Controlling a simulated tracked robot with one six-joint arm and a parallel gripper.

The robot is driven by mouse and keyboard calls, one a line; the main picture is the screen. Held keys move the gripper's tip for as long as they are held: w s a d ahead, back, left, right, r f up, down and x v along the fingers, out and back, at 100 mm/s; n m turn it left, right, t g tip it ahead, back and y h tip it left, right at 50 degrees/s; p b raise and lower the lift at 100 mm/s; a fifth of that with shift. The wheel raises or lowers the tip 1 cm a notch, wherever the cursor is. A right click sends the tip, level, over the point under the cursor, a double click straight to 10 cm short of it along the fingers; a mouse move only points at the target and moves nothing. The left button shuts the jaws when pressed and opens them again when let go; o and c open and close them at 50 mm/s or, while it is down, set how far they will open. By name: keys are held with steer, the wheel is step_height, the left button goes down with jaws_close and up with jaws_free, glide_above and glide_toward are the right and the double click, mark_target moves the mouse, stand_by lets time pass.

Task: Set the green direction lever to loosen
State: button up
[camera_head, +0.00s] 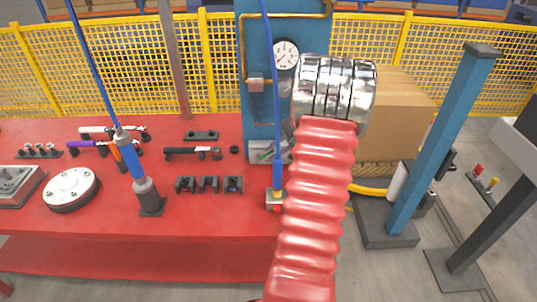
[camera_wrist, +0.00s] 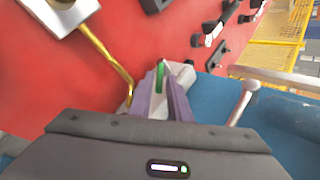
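The green direction lever (camera_wrist: 160,77) shows in the wrist view as a short green bar on a pale grey housing. The two purple fingers of my gripper (camera_wrist: 162,84) stand on either side of it, close to it. I cannot tell whether they touch or clamp it. The lever's lower part is hidden by the fingers and the dark gripper body. In the head view, a bit of green (camera_head: 265,154) shows on the pale box at the foot of the blue panel. My gripper is largely hidden there behind my red arm. The lever's setting and any markings are not readable.
The blue panel carries a pressure gauge (camera_head: 285,54). A blue hose hangs in front of it to a small fitting (camera_head: 276,199). A brass pipe (camera_wrist: 108,60) runs left of the fingers, and a pale round-ended rod (camera_wrist: 244,100) stands to the right. Tools lie on the red table (camera_head: 100,225).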

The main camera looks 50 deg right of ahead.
steer(key=v, duration=1)
steer(key=shift+f, duration=0.1)
steer(key=shift+c, duration=0.5)
